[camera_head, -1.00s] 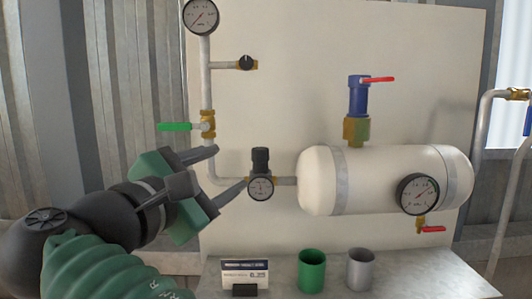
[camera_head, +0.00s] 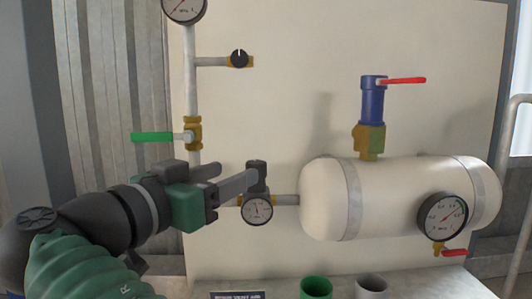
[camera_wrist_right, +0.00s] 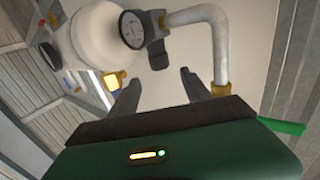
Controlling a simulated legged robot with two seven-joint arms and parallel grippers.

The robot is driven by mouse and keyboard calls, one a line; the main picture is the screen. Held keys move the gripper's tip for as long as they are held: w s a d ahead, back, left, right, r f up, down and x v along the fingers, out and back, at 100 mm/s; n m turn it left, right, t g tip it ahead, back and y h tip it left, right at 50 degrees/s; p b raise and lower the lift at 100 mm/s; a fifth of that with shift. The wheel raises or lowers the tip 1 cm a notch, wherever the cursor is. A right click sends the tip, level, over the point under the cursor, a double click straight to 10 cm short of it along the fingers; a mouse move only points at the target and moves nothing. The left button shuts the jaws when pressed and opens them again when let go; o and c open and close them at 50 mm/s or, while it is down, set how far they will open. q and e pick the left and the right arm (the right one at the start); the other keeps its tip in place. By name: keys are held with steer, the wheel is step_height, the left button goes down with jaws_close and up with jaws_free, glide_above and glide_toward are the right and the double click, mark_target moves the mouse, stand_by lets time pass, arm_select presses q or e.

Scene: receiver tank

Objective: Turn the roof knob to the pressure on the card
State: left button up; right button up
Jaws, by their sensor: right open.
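A black knob (camera_head: 257,174) stands on top of a regulator with a small dial gauge (camera_head: 257,210) on the pipe left of the tank. My right gripper (camera_head: 236,173) is open, its fingers pointing at this knob; one fingertip overlaps it in the head view, and contact cannot be told. In the right wrist view the knob (camera_wrist_right: 156,53) lies just beyond the gap between the open fingertips (camera_wrist_right: 161,77), below the gauge (camera_wrist_right: 132,29). The card (camera_head: 238,295) is cut off by the head view's bottom edge and its pressure cannot be read. My left gripper is not in view.
A green-handled valve (camera_head: 153,137) and another black knob (camera_head: 239,58) sit on the pipework above. The white tank (camera_head: 400,195) carries a blue red-handled valve (camera_head: 372,105) and a large gauge (camera_head: 442,216). Green (camera_head: 316,288) and grey (camera_head: 371,287) cups stand below.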

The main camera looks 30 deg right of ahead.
mark_target(262, 161)
steer(key=p+x, duration=0.1)
steer(key=x, duration=0.1)
steer(key=p+x, duration=0.1)
steer(key=x, duration=0.1)
steer(key=p+x, duration=0.1)
steer(key=x, duration=0.1)
steer(key=shift+w+d+r, duration=0.2)
steer(key=shift+w+r, duration=0.15)
steer(key=shift+w, duration=0.05)
steer(key=x, duration=0.2)
steer(key=p+x, duration=0.1)
steer(key=f+p+x, duration=0.1)
steer(key=x, duration=0.1)
steer(key=shift+s+d, duration=0.1)
steer(key=shift+d, duration=0.35)
steer(key=shift+a, duration=0.2)
steer(key=shift+c, duration=0.3)
steer(key=shift+a, duration=0.35)
steer(key=c, duration=0.5)
steer(key=shift+c, duration=1.1)
steer(key=shift+s+d+r, duration=0.1)
steer(key=shift+s+d, duration=0.05)
jaws_close()
